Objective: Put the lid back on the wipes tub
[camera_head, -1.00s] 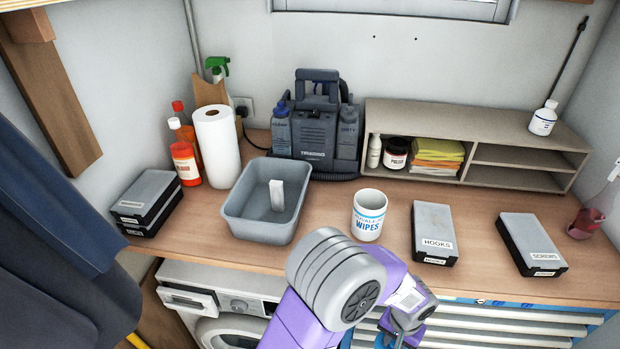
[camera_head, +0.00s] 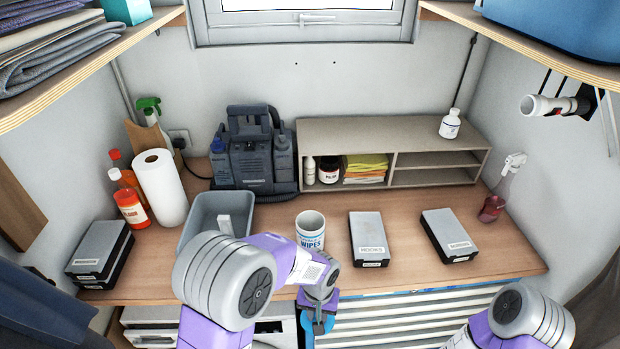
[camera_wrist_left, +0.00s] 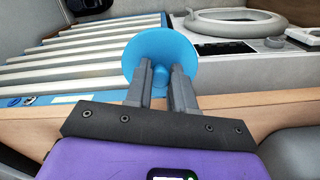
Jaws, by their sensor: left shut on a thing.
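The white wipes tub (camera_head: 310,238) stands upright on the worktop near its front edge, with its top open. My left gripper (camera_head: 320,309) is shut on the blue lid (camera_head: 318,325), in front of the worktop and nearer to me than the tub. In the left wrist view the round blue lid (camera_wrist_left: 150,45) faces its knob towards my fingers, and the left gripper (camera_wrist_left: 161,75) pinches it there. The lid and tub are apart. My right arm shows at the lower right, but its gripper is out of view.
A grey basin (camera_head: 197,215) stands left of the tub and a HOOKS case (camera_head: 368,235) stands right of it. A SCREWS case (camera_head: 450,232) lies farther right. A low shelf unit (camera_head: 395,133) stands behind.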

